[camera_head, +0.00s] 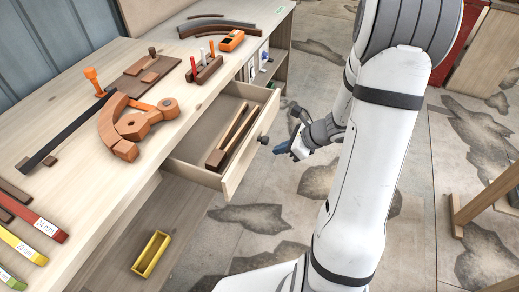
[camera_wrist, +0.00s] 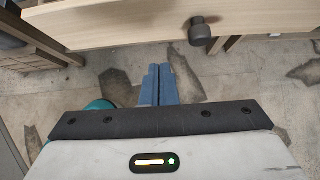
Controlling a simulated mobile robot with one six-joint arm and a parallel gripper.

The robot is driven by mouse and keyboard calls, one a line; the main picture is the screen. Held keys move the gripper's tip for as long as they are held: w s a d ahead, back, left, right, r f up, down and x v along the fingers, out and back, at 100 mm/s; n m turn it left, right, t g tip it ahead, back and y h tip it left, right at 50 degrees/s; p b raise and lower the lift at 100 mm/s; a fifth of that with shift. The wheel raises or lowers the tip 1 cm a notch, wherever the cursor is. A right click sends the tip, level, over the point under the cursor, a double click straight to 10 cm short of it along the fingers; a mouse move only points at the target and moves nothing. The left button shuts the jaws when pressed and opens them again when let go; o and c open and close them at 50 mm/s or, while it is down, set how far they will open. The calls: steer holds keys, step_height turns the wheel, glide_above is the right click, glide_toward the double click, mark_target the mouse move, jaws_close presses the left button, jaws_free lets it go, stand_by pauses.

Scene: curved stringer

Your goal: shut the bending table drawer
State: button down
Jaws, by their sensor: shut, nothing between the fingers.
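The bending table (camera_head: 110,52) is a long pale wooden workbench on the left in the head view. Its drawer (camera_head: 242,170) is pulled out towards the right and holds dark and brown wooden strips. A dark round knob (camera_head: 263,140) sits on the drawer front. My gripper (camera_head: 282,148) is shut and empty, just right of the knob, apart from it. In the wrist view, the blue fingers of my gripper (camera_wrist: 158,72) are together below the drawer front (camera_wrist: 110,24), and the knob (camera_wrist: 201,32) is up and to their right.
On the bench lie a curved wooden form (camera_head: 115,122), a rack with red and white handled tools (camera_head: 204,70) and an orange tool (camera_head: 231,41). A yellow box (camera_head: 151,254) is below the drawer. Patchy floor (camera_head: 300,200) is open right of the drawer.

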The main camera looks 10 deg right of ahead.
mark_target(251, 151)
steer(key=w+a+f, duration=0.2)
steer(key=a, duration=0.1)
steer(key=w+a, duration=0.2)
steer(key=shift+a+f, duration=0.25)
steer(key=shift+f, duration=0.15)
steer(key=shift+w, duration=0.1)
